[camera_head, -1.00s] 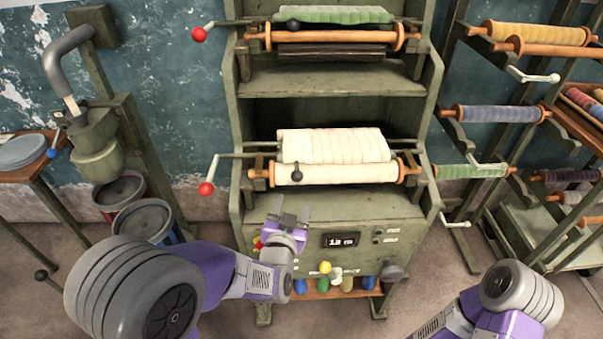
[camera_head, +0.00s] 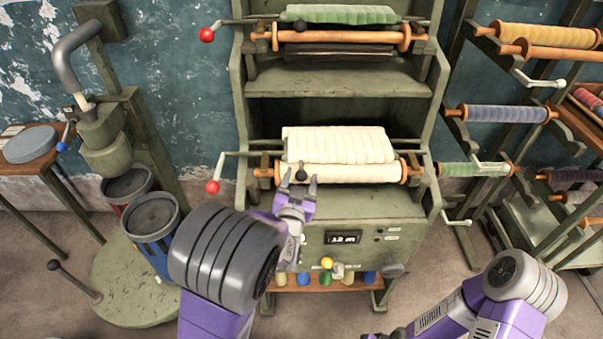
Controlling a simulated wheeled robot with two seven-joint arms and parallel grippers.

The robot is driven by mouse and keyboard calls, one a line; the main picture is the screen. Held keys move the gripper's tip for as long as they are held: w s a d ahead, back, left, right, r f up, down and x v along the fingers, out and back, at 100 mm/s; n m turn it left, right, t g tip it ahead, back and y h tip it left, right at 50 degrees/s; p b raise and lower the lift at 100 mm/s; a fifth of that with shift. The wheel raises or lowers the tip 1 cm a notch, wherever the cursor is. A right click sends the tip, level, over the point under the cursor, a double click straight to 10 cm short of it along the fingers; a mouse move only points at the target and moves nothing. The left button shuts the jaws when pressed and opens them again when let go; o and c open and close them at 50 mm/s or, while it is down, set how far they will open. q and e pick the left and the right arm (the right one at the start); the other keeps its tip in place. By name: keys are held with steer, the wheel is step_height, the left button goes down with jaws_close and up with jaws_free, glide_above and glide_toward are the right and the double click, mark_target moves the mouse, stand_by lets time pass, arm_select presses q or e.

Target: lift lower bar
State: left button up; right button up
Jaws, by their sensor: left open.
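The lower cream cloth roll (camera_head: 350,173) lies on a wooden roller with orange ends, on the lower level of the green machine. A black knob (camera_head: 301,174) stands at the left part of this roll; any bar it belongs to is hard to make out against the roll. My left gripper (camera_head: 299,181) is open in front of the roll, its fingers pointing up with the knob appearing between their tips. I cannot tell whether they touch it. My right arm (camera_head: 460,312) is at the lower right; its gripper is not clearly in view.
A red-knobbed crank (camera_head: 213,187) sticks out left of the lower roll. Above is a shelf (camera_head: 340,82) and an upper roller with green cloth (camera_head: 338,14). The display panel (camera_head: 343,238) is below. A rack of spools (camera_head: 507,114) stands right.

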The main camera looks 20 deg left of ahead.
arm_select(q)
steer(key=shift+w, duration=0.85)
jaws_close()
